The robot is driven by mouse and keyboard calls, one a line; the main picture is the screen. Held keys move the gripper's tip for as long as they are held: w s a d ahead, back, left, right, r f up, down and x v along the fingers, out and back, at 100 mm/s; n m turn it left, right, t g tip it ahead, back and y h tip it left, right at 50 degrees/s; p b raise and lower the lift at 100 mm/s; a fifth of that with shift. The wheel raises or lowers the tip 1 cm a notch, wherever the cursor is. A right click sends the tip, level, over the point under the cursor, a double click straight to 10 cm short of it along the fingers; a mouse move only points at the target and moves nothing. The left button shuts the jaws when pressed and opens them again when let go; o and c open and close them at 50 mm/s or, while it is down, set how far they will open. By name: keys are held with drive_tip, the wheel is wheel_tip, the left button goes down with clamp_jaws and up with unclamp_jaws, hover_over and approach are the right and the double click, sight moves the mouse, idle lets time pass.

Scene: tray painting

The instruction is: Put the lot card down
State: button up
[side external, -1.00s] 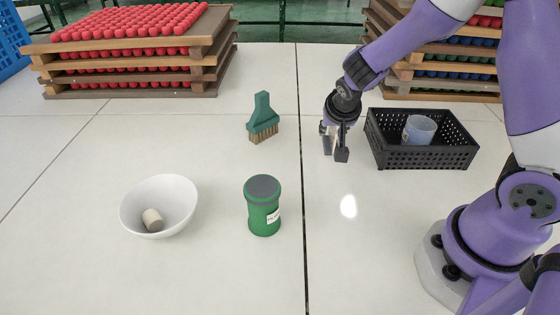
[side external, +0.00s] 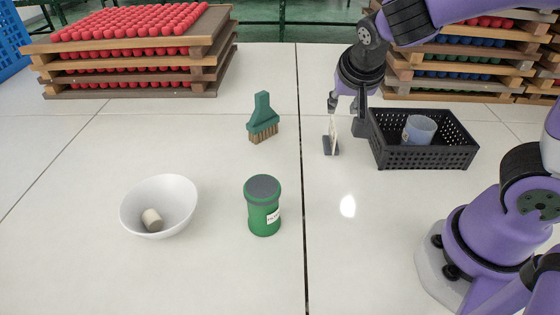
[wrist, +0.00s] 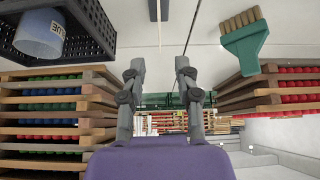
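The lot card (side external: 334,127) is a small pale card standing upright, seen nearly edge-on, in the side external view. Its foot is at a small dark grey holder (side external: 331,147) on the white table, left of the black crate. My gripper (side external: 345,108) is above and beside the card, with its fingers apart. In the wrist view my gripper (wrist: 160,65) is clearly open, with nothing between the fingertips. A narrow dark shape at that view's top edge may be the holder; the card's face is not readable.
A black crate (side external: 425,159) with a bluish cup (side external: 420,129) stands close right of my gripper. A green brush (side external: 262,118), a green jar (side external: 262,205) and a white bowl (side external: 180,190) holding a pale cylinder (side external: 152,220) are left. Stacked wooden trays (side external: 215,65) stand behind. The front table is clear.

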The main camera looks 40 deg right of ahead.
drive_tip(key=s+a+r+n+t+y, duration=0.1)
drive_tip(key=s+a+r+n+y, duration=0.3)
drive_tip(key=s+n, duration=0.4)
drive_tip(key=shift+s+a+r+n, duration=0.15)
drive_tip(key=shift+s+a+n, duration=0.2)
drive_tip(key=shift+s, duration=0.45)
drive_tip(key=shift+d, duration=0.1)
